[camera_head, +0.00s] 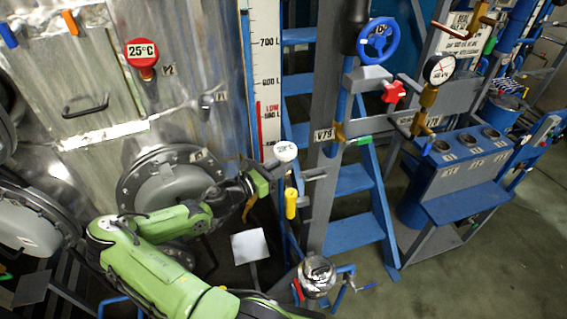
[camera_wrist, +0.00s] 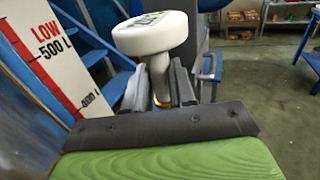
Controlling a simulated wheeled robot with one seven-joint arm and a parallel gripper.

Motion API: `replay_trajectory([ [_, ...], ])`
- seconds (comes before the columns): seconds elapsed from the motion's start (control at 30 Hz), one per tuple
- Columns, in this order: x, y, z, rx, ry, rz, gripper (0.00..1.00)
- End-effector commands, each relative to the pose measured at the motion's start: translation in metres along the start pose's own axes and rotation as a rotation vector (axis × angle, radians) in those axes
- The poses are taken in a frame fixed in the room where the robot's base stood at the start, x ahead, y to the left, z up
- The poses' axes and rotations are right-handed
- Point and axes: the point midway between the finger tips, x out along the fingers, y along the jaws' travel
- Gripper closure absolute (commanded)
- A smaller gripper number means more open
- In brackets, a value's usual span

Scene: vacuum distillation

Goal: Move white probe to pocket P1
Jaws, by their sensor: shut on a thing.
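The white probe (camera_head: 286,151) has a round white head with dark marking on its face and a narrower white stem. My gripper (camera_head: 275,178) is shut on its stem, just below the head. In the wrist view the probe's head (camera_wrist: 152,34) stands above the two dark jaws (camera_wrist: 160,92), slightly tilted. The jaws hide the lower stem, and I cannot tell whether its tip is free. A small dark fitting (camera_head: 205,106) on the metal tank wall has a label beside it that looks like P1. It is left of my gripper and apart from the probe.
A red 25°C probe (camera_head: 141,54) sits in the tank wall by label P2. A yellow part (camera_head: 291,203) is just below my gripper. The level scale (camera_head: 265,70), blue stairs (camera_head: 352,180) and valve V79's post (camera_head: 325,150) stand close. Round flanges (camera_head: 165,185) project below.

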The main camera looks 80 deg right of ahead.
Motion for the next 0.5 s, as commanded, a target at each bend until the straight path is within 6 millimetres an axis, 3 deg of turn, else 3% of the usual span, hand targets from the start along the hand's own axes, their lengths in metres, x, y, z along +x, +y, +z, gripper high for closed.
replay_trajectory([
  [0.5,-0.022,0.0,0.013,0.0,-0.001,0.002,1.0],
])
